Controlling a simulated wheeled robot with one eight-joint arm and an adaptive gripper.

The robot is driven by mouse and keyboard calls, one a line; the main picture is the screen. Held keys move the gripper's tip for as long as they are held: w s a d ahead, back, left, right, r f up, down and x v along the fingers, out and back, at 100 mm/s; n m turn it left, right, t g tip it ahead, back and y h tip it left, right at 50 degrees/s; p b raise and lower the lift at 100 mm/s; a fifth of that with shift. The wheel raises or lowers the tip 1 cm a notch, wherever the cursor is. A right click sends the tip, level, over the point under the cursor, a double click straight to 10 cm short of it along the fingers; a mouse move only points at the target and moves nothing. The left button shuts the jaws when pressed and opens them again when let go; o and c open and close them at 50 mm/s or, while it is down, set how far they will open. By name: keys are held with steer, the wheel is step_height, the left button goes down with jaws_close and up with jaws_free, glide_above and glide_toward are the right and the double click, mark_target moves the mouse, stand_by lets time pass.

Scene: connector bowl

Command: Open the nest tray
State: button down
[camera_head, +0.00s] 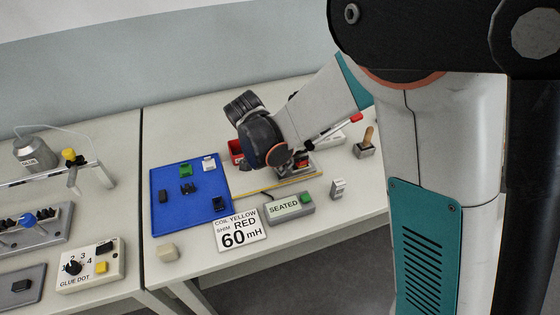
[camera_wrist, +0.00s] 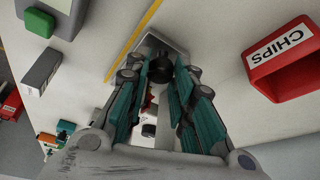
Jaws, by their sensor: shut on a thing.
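My gripper (camera_wrist: 160,90) reaches down over the right table in the wrist view, its teal fingers closed around a dark round knob (camera_wrist: 160,70). The knob stands at a grey metal piece (camera_wrist: 152,47), which I take for the nest tray; the fingers hide much of it. In the head view my gripper (camera_head: 296,160) is low over a pale board with a yellow front edge (camera_head: 285,184). My arm hides most of the grip there. I cannot tell from these views how far the tray is open.
A red CHIPS bin (camera_wrist: 285,62) is close to my gripper. The SEATED box (camera_head: 288,208) with a green button stands in front of the board. A blue mat (camera_head: 172,212) with several small parts lies to the left, and a wooden-handled tool (camera_head: 367,138) to the right.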

steer(key=s+a, duration=0.1)
steer(key=a, duration=0.3)
steer(key=s+a, duration=0.1)
steer(key=a, duration=0.3)
steer(key=s+a, duration=0.1)
steer(key=a, duration=0.4)
steer(key=shift+s, duration=0.3)
steer(key=c, duration=1.4)
jaws_free()
steer(key=shift+d, duration=0.1)
steer(key=v, duration=1.2)
